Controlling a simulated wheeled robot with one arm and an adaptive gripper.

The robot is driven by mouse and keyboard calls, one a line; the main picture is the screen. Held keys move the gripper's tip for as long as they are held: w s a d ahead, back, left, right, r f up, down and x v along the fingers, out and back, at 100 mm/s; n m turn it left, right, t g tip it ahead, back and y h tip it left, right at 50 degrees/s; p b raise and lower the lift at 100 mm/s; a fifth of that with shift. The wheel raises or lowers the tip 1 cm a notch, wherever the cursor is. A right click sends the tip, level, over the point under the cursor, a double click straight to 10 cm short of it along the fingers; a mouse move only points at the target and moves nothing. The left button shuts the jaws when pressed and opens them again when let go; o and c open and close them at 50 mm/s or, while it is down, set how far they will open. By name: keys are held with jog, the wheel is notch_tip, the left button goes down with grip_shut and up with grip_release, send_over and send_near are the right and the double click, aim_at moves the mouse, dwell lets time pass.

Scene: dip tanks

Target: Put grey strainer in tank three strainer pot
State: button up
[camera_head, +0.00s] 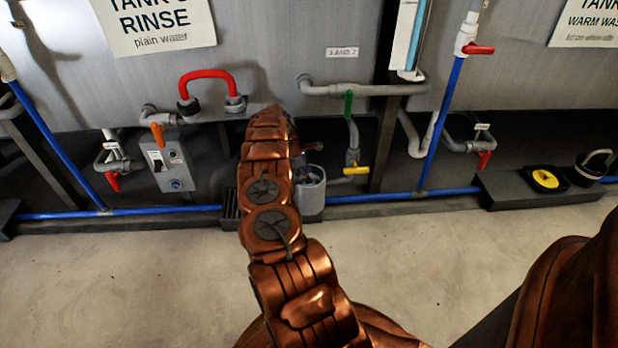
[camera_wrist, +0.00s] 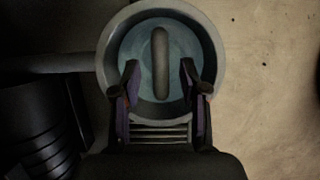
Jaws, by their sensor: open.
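The tank three strainer pot is a round grey pot (camera_head: 312,195) on the floor under the tank, partly hidden by my arm. In the wrist view I look down into the round grey pot (camera_wrist: 210,50). A blue-grey disc fills its inside, with an upright grey bar (camera_wrist: 160,50) across it like a handle. This looks like the grey strainer seated in the pot, but I cannot be sure. My gripper (camera_wrist: 159,80) is open over the pot, with one finger on each side of the bar's lower part. Gaps show between fingers and bar.
A black ribbed object (camera_wrist: 35,125) stands left of the pot. A grey pipe (camera_wrist: 60,62) joins the pot. A yellow-handled valve (camera_head: 355,169) and blue pipe (camera_head: 400,194) are close by. A black plinth (camera_head: 515,195) stands right. The front floor (camera_head: 430,255) is clear.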

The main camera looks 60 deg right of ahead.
jog(key=p+v, duration=0.2)
jog(key=v, duration=0.7)
jog(key=shift+w+a+r, duration=0.1)
jog(key=shift+r, duration=0.05)
